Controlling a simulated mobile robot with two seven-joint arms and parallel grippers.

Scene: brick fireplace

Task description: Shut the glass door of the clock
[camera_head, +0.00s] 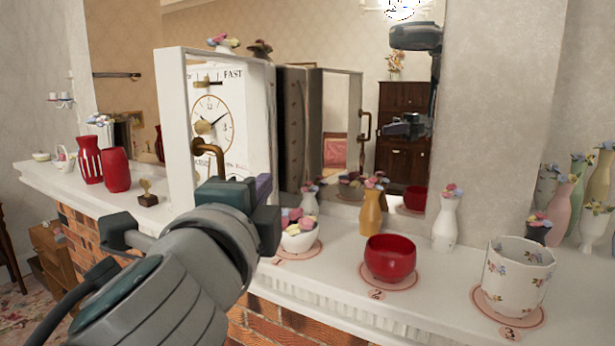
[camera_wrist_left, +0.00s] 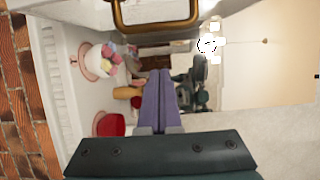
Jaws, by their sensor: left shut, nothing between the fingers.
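The clock (camera_head: 245,150) stands on the mantel against the mirror, a white case with a round gold-rimmed dial. Its white-framed glass door (camera_head: 172,140) stands out from the case, open, and the dial shows beside it. A brass handle (camera_head: 208,148) is on the door; it also fills the top of the left wrist view (camera_wrist_left: 155,24). My left gripper (camera_head: 264,185) is shut and empty, with its purple fingers to the right of and below the handle, apart from it. In the left wrist view the finger tips (camera_wrist_left: 159,74) are below the handle. My right gripper is not in view.
A flower bowl (camera_head: 300,238), a red bowl (camera_head: 389,258) and a floral pot (camera_head: 517,276) stand on round mats along the mantel. An orange vase (camera_head: 371,210) and a white vase (camera_head: 445,222) stand behind. Red vases (camera_head: 116,170) are at left. The mirror (camera_head: 340,60) shows reflections.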

